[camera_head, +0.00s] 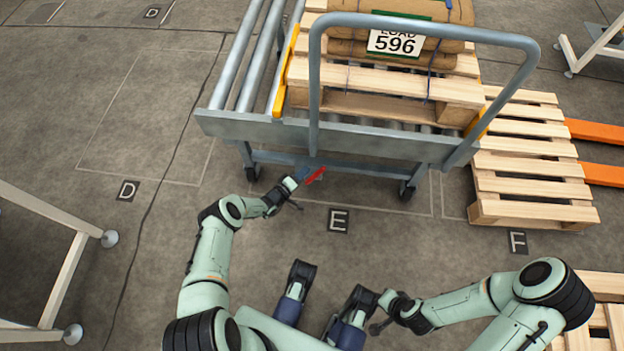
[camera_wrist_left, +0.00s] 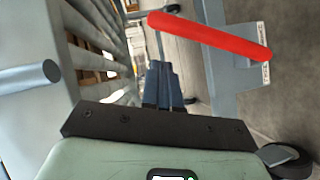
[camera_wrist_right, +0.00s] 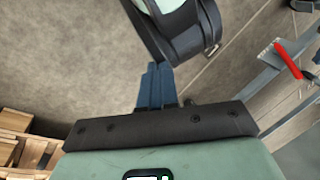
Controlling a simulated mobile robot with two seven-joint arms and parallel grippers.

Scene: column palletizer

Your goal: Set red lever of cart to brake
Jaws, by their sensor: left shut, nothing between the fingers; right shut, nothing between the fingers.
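The red lever (camera_head: 315,175) sits low at the near side of the grey roller cart (camera_head: 330,138), below its front beam. In the left wrist view the red lever (camera_wrist_left: 210,36) runs across the upper picture, just beyond the fingertips. My left gripper (camera_head: 301,174) is shut and empty, close to the lever; I cannot tell whether it touches. The left wrist view shows its blue fingers (camera_wrist_left: 163,80) together. My right gripper (camera_wrist_right: 156,82) is shut and empty, low near my base. The right wrist view also shows the red lever (camera_wrist_right: 288,60) far off at the right.
The cart carries a wooden pallet (camera_head: 390,82) with brown sacks labelled 596 (camera_head: 397,43). An empty pallet (camera_head: 528,165) with orange forks (camera_head: 597,130) stands right of the cart. A pale metal frame (camera_head: 62,275) stands at left. The floor between my base and the cart is clear.

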